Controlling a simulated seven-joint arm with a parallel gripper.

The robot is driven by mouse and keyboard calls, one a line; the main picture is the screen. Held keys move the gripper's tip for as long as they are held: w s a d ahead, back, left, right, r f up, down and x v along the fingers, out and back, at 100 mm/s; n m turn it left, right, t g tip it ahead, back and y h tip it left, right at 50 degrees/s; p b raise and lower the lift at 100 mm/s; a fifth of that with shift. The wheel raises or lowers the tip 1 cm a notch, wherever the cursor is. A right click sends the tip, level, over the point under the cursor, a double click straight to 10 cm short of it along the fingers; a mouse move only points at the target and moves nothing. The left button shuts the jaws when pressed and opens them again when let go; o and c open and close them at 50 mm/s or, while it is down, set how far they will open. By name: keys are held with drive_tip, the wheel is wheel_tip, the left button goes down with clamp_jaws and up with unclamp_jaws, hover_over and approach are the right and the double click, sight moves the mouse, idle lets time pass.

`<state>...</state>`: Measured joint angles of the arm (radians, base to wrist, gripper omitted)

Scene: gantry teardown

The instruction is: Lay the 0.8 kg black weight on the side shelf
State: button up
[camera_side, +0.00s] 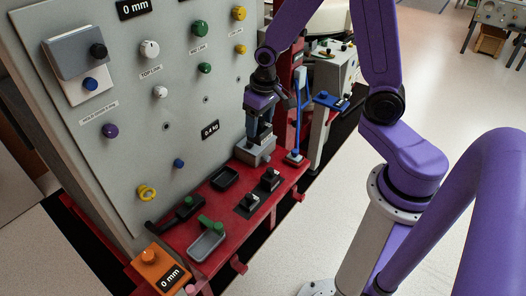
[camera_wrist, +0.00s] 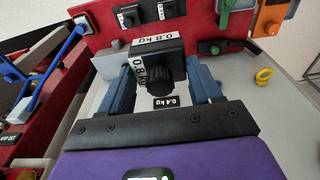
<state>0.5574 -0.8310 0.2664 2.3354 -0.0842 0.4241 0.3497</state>
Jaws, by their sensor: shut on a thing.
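My gripper (camera_wrist: 164,88) is shut on the 0.8 kg black weight (camera_wrist: 146,52), with one blue finger on each side of its round black knob. White labels on the weight read 0.8 kg. In the side view my gripper (camera_side: 259,137) points down just above a grey block (camera_side: 254,155) at the far end of a red shelf (camera_side: 190,235). The weight cannot be made out there, and I cannot tell whether it touches the block. The pictures do not make clear whether this red shelf is the side shelf.
Two other black weights (camera_side: 270,178) (camera_side: 247,203) stand on the red shelf, near an empty black tray (camera_side: 224,178). A grey tray (camera_side: 206,244) with a green handle and an orange box (camera_side: 158,265) are nearer. The grey panel (camera_side: 130,160) with knobs rises behind.

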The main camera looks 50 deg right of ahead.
drive_tip(key=shift+s+f, duration=0.45)
drive_tip(key=shift+f, duration=0.05)
drive_tip(key=shift+w+a+f+m+h, duration=0.1)
drive_tip(key=shift+w+a+f+m, duration=0.8)
drive_tip(key=shift+a+f, duration=2.2)
drive_tip(key=shift+w+a+f+m+h, duration=0.1)
drive_tip(key=shift+w+a+f+m, duration=0.7)
drive_tip(key=shift+f, duration=4.45)
drive_tip(key=shift+w+a+f+m+h, duration=0.1)
drive_tip(key=shift+w+a+f+m, duration=0.4)
drive_tip(key=shift+a+f+m, duration=2.5)
drive_tip(key=d+f+n, duration=0.1)
drive_tip(key=f+n, duration=0.1)
drive_tip(key=n, duration=0.1)
drive_tip(key=shift+d+f, duration=0.35)
drive_tip(key=shift+f, duration=0.05)
drive_tip(key=shift+f, duration=1.3)
drive_tip(key=shift+f, duration=0.35)
drive_tip(key=o, duration=1.7)
